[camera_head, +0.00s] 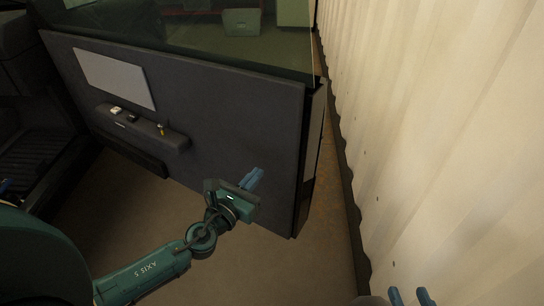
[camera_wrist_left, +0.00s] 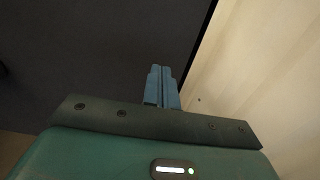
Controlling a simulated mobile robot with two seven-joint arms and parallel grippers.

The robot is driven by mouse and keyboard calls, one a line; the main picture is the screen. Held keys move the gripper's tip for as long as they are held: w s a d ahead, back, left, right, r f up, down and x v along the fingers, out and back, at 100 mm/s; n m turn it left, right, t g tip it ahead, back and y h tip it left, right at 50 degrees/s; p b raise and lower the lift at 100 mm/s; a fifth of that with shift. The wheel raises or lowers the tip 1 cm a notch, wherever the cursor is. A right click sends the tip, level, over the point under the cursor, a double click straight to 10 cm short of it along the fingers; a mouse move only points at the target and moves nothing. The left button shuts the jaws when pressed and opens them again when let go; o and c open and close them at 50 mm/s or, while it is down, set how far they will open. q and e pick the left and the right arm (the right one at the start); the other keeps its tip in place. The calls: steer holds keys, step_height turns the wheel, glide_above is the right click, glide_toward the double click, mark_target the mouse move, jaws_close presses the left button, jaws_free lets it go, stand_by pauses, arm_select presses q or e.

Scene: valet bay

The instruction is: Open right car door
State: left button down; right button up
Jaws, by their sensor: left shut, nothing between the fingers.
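The car door (camera_head: 235,125) stands swung out from the car, its dark grey inner panel facing me. The panel has a pale inset (camera_head: 115,78), an armrest (camera_head: 140,128) with small switches, and window glass (camera_head: 240,50) along the top. My left gripper (camera_head: 252,179) is shut and empty in front of the panel's lower right part, near its free edge. In the left wrist view its blue fingers (camera_wrist_left: 162,86) are together against the dark panel; I cannot tell whether they touch it. My right gripper (camera_head: 411,297) shows only its fingertips at the bottom right, apart and empty.
A pale corrugated wall (camera_head: 440,130) runs along the right, with a narrow strip of floor between it and the door's edge. The dark car interior (camera_head: 40,140) is at the left. Brown floor (camera_head: 110,215) is clear below the door. A light box (camera_head: 241,22) shows through the glass.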

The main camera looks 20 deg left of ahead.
mark_target(276, 151)
arm_select(q)
steer(key=w, duration=0.3)
steer(key=w+d, duration=0.1)
steer(key=w, duration=0.2)
steer(key=shift+w+d, duration=0.2)
steer(key=shift+w, duration=0.5)
arm_select(e)
steer(key=shift+s+d+f, duration=0.15)
steer(key=shift+s+f, duration=0.05)
steer(key=shift+f, duration=0.15)
